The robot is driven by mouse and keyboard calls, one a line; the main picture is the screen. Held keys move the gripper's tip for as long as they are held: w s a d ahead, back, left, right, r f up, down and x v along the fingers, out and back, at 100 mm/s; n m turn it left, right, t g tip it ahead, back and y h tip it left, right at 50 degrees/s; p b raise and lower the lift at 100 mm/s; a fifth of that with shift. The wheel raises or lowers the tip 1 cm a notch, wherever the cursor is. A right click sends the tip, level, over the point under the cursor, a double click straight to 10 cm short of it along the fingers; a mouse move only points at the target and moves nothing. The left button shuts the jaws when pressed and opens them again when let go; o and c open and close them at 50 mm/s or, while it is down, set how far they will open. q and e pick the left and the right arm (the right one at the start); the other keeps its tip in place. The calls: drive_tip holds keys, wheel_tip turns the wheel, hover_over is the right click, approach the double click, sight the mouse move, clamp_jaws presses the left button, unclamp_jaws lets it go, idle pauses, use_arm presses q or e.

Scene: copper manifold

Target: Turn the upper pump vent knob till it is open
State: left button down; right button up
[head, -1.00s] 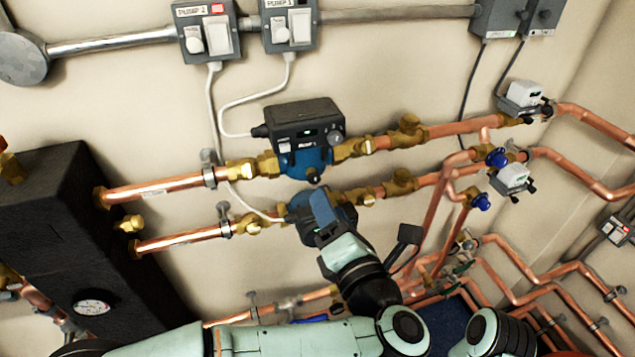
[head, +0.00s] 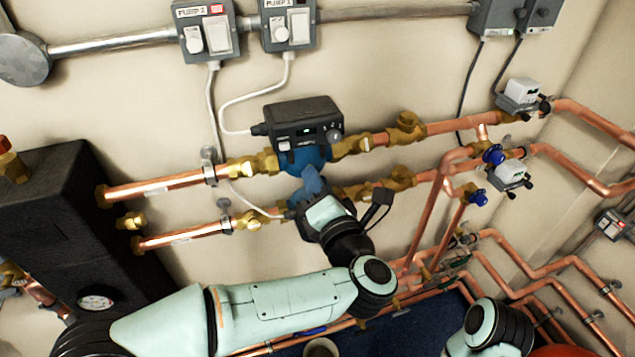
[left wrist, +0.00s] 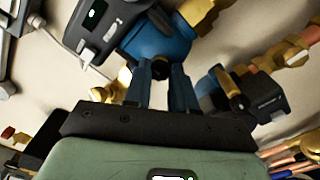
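The upper pump (head: 303,125) has a dark control box over a blue body on the upper copper pipe. My left gripper (head: 312,178) has its blue fingers up at the underside of that body, and they hide the vent knob in the head view. In the left wrist view, the blue body (left wrist: 155,42) is just beyond the fingertips. A small dark round part, which looks like the vent knob (left wrist: 160,68), sits between the tips of my left gripper (left wrist: 160,80). The fingers are apart, with a narrow gap; firm contact cannot be made out. My right gripper is out of view.
The lower pipe (head: 180,238) runs just below, its pump mostly behind my left gripper. Brass valves (head: 352,147) flank the upper pump. A grey cable (head: 222,110) hangs at its left. A black block with a gauge (head: 95,301) stands at the left.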

use_arm(q)
drive_tip(key=shift+m, duration=0.3)
drive_tip(key=shift+m+p, duration=2.6)
drive_tip(key=shift+m, duration=6.1)
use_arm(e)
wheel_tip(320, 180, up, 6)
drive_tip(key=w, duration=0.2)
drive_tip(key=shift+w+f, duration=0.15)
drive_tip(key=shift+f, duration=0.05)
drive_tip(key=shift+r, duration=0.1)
use_arm(q)
drive_tip(key=c, duration=0.9)
unclamp_jaws()
drive_tip(key=shift+s+d, duration=0.1)
drive_tip(key=shift+s, duration=0.05)
